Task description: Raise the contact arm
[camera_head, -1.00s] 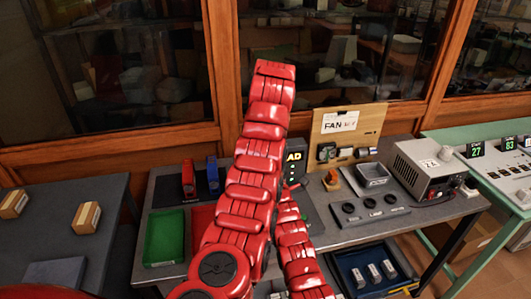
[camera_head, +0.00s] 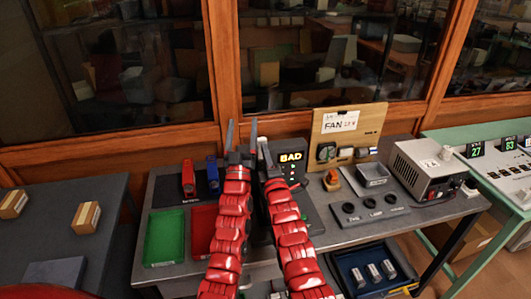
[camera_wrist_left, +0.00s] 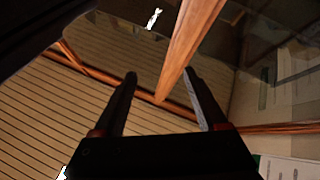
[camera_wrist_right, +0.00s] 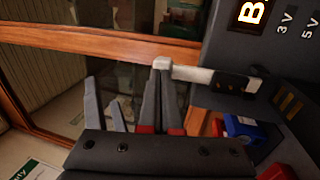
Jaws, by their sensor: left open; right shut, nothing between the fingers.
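The dark tester box with the lit BAD display (camera_head: 291,157) stands on the bench just right of my grippers. In the right wrist view a pale bar, apparently the contact arm (camera_wrist_right: 205,74), reaches left from the box, roughly level. My right gripper (camera_wrist_right: 163,72) is shut and empty, its fingertips at the bar's free end; whether they touch is unclear. It also shows in the head view (camera_head: 265,146). My left gripper (camera_head: 242,123) is open and empty, fingers pointing up beside the right one. In the left wrist view its fingers (camera_wrist_left: 160,74) stand apart before the window.
A green tray (camera_head: 165,237) and a red tray (camera_head: 202,232) lie on the bench left of my arms. Red and blue blocks (camera_head: 188,178) stand behind them. A FAN board (camera_head: 345,128) and a power supply (camera_head: 432,168) stand to the right. The wood-framed window is close behind.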

